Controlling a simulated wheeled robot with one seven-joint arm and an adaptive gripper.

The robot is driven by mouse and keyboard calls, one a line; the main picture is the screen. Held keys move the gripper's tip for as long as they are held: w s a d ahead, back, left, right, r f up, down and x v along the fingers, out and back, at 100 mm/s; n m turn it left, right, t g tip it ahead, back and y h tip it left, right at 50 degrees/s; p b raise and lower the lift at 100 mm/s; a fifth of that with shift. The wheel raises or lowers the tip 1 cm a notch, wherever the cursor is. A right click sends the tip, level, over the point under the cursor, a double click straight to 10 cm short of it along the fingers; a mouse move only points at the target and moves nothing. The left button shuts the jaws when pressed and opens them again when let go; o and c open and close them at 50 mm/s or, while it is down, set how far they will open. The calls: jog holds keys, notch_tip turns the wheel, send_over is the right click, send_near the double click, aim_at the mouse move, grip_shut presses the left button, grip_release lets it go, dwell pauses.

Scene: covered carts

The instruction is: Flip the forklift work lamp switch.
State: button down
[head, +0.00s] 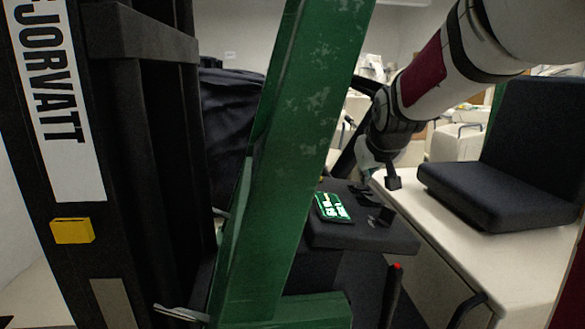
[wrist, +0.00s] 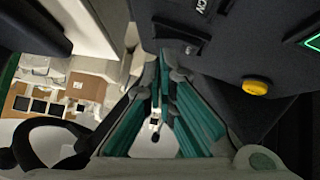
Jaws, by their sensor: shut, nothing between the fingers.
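A black rocker-like switch (wrist: 181,39) sits on the dark console in the wrist view, beside partly cut-off white lettering. I cannot tell from the lettering whether it is the work lamp switch, nor its position. The dark console (head: 360,237) also shows in the head view, under my gripper (head: 367,182). In the wrist view my gripper (wrist: 164,68) has its teal-padded fingers drawn together at the tips, with nothing held. The tips appear just below the switch in that picture; I cannot tell whether they touch the console.
A lit green display (head: 333,207) and a yellow button (wrist: 255,87) are on the console. A green pillar (head: 290,150) and black mast (head: 150,150) stand at the left. A black seat (head: 515,160) is at the right. A red-tipped lever (head: 395,268) rises below the console.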

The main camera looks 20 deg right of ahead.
jog(key=shift+d+f, duration=0.3)
jog(key=shift+f, duration=0.15)
jog(key=shift+a, duration=0.15)
jog(key=shift+w+a+r+b, duration=0.2)
jog(key=shift+a+b, duration=0.5)
